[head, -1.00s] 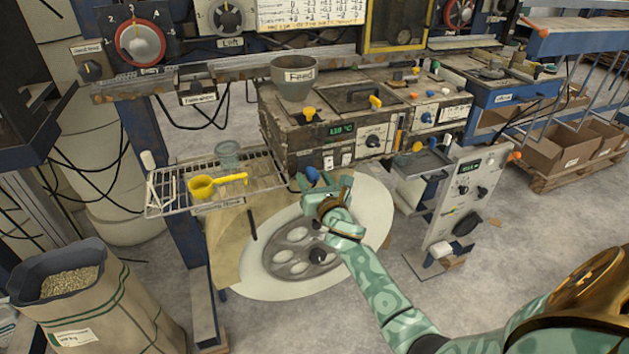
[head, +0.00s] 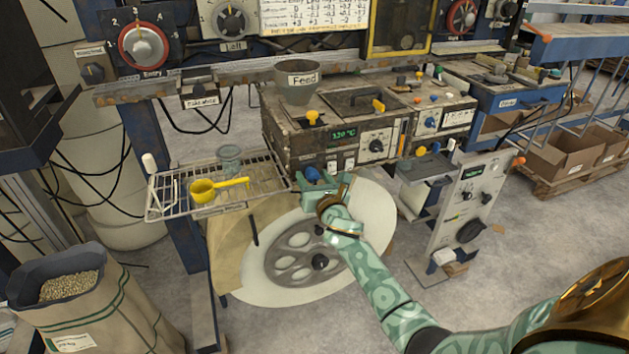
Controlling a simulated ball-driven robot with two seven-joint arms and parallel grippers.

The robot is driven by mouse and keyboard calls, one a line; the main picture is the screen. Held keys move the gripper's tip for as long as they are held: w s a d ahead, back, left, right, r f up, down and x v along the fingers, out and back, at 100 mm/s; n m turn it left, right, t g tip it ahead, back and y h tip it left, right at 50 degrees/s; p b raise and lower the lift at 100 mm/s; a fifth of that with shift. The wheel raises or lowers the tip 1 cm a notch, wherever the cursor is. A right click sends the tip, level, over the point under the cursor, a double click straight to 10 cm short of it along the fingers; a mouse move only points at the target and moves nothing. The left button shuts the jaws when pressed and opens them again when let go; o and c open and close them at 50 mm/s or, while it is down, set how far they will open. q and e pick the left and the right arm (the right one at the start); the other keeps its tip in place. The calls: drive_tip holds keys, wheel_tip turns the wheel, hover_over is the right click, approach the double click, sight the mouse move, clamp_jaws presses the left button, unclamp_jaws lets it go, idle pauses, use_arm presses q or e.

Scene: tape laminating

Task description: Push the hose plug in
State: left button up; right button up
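A small round blue piece (head: 312,173), which looks like the hose plug, sits at the lower front edge of the heater box (head: 293,133), near the middle. My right gripper (head: 314,179) is right at it, its teal fingers apart on either side of the blue piece. They look open, and I cannot tell whether they touch it. The hose itself and the plug's socket are hidden or too small to make out. My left gripper is not in view.
A wire rack (head: 166,199) with a yellow scoop (head: 203,189) and a glass jar (head: 229,158) is left of my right gripper. Below is a large pale reel (head: 365,235). A grey control panel (head: 461,207) stands to the right. A granule sack (head: 100,310) is front left.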

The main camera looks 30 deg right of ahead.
drive_tip(key=shift+s, duration=0.15)
drive_tip(key=shift+s+a, duration=0.15)
drive_tip(key=shift+s, duration=0.15)
drive_tip(key=p+v, duration=0.1)
drive_tip(key=v, duration=1.4)
drive_tip(key=shift+s+p, duration=0.2)
drive_tip(key=shift+p, duration=0.2)
